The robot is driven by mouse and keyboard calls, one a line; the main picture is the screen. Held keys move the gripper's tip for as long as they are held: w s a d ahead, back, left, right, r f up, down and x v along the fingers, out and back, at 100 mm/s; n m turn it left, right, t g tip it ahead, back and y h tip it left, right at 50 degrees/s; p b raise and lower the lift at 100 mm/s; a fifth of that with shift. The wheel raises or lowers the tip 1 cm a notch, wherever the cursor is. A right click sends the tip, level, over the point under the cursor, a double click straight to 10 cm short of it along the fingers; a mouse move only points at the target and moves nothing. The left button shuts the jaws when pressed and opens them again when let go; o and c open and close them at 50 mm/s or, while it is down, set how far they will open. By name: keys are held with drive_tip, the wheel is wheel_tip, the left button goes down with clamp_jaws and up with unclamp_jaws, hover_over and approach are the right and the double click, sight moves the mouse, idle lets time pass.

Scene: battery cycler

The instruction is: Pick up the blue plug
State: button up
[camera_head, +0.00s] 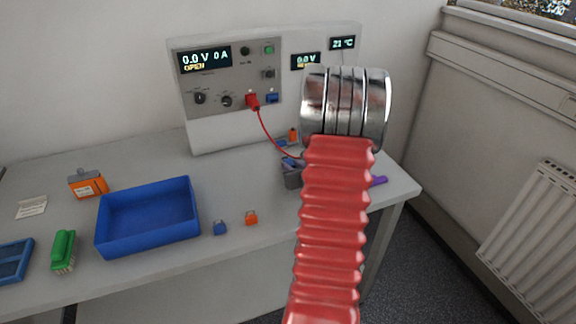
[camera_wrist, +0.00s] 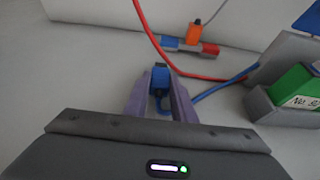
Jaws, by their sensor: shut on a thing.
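The blue plug (camera_wrist: 160,76) sits between the two purple-grey fingers of my gripper (camera_wrist: 159,90) in the wrist view. The fingers are shut on its sides. A blue cable (camera_wrist: 228,86) runs from near the plug to the right, towards a grey holder. In the head view my red ribbed arm hides the gripper and the blue plug. Whether the plug touches the table is not clear.
The cycler (camera_head: 187,120) stands at the table's back, with a red plug (camera_head: 252,101) in its front and a blue socket (camera_head: 272,97) beside it. A grey holder (camera_wrist: 262,106) with a green block (camera_wrist: 292,92) stands right of my gripper. A blue bin (camera_head: 150,239) stands left.

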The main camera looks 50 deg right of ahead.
wheel_tip(320, 180, up, 10)
idle(0.9)
idle(0.4)
wheel_tip(320, 180, up, 7)
hover_over(292, 166)
drive_tip(key=w+d, duration=0.2)
drive_tip(key=w, duration=0.1)
drive_tip(key=shift+r, duration=0.1)
drive_tip(key=shift+w+d, duration=0.1)
drive_tip(key=shift+w+d, duration=0.5)
drive_tip(key=shift+w, duration=0.3)
drive_tip(key=shift+w+d, duration=0.45)
drive_tip(key=shift+w, duration=0.4)
drive_tip(key=shift+w+d, duration=0.5)
drive_tip(key=shift+w, duration=0.3)
drive_tip(key=shift+w+d, duration=0.4)
drive_tip(key=shift+w, duration=0.25)
idle(2.3)
